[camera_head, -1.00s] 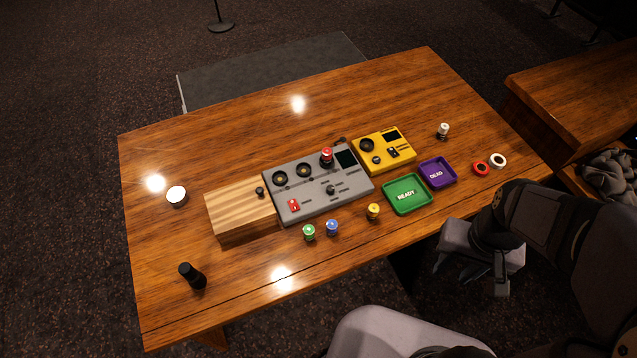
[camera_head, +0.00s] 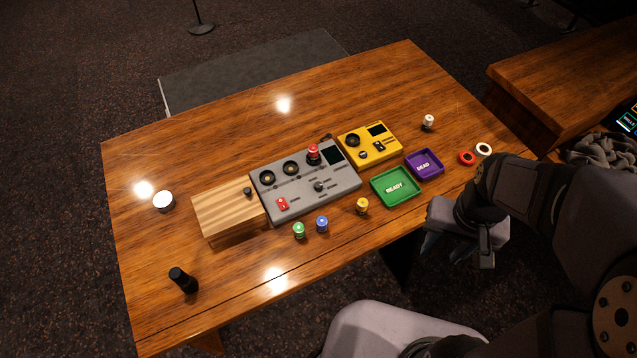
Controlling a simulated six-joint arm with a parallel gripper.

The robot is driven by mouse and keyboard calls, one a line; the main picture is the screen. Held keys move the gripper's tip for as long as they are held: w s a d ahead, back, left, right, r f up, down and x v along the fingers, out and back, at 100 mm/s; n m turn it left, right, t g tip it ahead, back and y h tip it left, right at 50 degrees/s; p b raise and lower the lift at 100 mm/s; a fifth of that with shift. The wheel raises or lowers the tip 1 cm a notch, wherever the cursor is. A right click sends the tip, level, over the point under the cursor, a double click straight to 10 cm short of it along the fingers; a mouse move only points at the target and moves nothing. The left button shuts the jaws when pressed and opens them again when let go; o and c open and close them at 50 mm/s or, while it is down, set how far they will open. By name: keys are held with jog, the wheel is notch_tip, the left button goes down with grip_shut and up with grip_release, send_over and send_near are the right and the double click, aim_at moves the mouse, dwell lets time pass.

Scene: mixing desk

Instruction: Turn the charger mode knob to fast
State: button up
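The grey charger panel (camera_head: 300,206) lies in the middle of the desk. It has two round dark sockets, a small screen, a red switch (camera_head: 282,204) and a dark mode knob (camera_head: 319,186) near its centre. The knob's labels are too small to read, so I cannot tell its setting. A red-topped cell (camera_head: 313,153) stands upright at the panel's back edge. My gripper (camera_head: 450,248) hangs off the desk's front right edge, well to the right of the knob and apart from it. Its dark fingers are small and partly hidden; I see nothing clearly held.
A yellow device (camera_head: 372,158) adjoins the panel's right side; a wooden block (camera_head: 228,215) adjoins its left. Green (camera_head: 299,231), blue (camera_head: 322,224) and yellow (camera_head: 362,206) cells stand in front. A green tray (camera_head: 398,203) and purple tray (camera_head: 437,172) lie between panel and arm.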

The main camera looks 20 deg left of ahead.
jog(key=w+a+f+b, duration=0.25)
jog(key=w+a, duration=0.25)
jog(key=w, duration=0.4)
jog(key=m+b, duration=0.4)
jog(key=b, duration=0.4)
send_over(318, 185)
jog(key=shift+y, duration=0.3)
jog(key=f, duration=1.1)
jog(key=shift+s+d+f, duration=0.1)
jog(key=shift+d, duration=0.1)
jog(key=shift+a+f+p, duration=0.1)
jog(key=shift+f+p, duration=1.55)
jog(key=shift+f, duration=2)
grip_shut()
